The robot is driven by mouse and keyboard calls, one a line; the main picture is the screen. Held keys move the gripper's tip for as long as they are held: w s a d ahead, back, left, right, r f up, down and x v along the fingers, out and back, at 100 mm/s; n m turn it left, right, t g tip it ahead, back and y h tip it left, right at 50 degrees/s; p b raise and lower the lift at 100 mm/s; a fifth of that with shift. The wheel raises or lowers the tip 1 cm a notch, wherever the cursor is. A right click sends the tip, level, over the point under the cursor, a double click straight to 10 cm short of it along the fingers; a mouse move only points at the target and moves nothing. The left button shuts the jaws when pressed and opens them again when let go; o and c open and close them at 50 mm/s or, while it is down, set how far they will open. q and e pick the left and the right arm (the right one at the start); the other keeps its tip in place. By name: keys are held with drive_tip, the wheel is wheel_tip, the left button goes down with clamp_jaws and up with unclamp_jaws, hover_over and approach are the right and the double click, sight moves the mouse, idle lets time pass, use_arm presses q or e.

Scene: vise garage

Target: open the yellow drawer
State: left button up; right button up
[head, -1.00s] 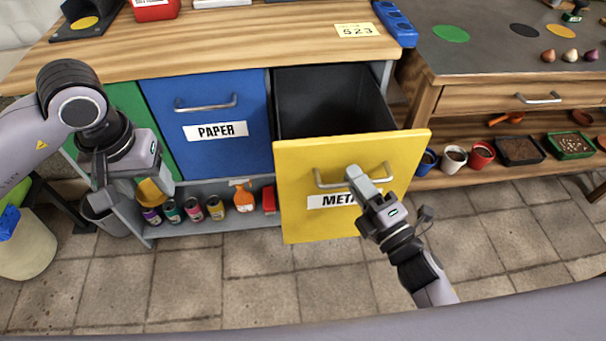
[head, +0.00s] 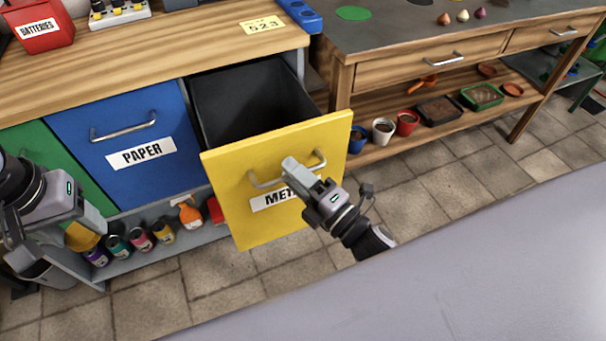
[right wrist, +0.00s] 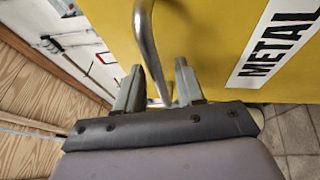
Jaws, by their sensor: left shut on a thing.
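The yellow drawer (head: 232,190), labelled METAL, stands pulled well out of the cabinet, with its dark empty-looking inside (head: 245,100) showing. Its metal handle (head: 318,163) is on the front; in the right wrist view the handle bar (right wrist: 147,45) passes between my right fingers. My right gripper (head: 290,168) is at the handle with its fingers (right wrist: 158,90) apart, open around the bar. My left gripper (head: 75,225) is at the far left, before the green and blue fronts, shut on a yellow thing (head: 82,237) that is partly hidden.
A blue PAPER drawer (head: 120,175) and a green one (head: 45,155) are closed beside it. Several cans and an orange spray bottle (head: 188,214) stand on the low shelf. A workbench with pots (head: 383,130) is at the right. The tiled floor (head: 430,185) in front is clear.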

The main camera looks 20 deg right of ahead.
use_arm(q)
drive_tip(key=shift+f+b, duration=0.45)
use_arm(e)
drive_tip(key=v, duration=1.1)
drive_tip(key=shift+s, duration=0.25)
drive_tip(key=shift+d, duration=0.15)
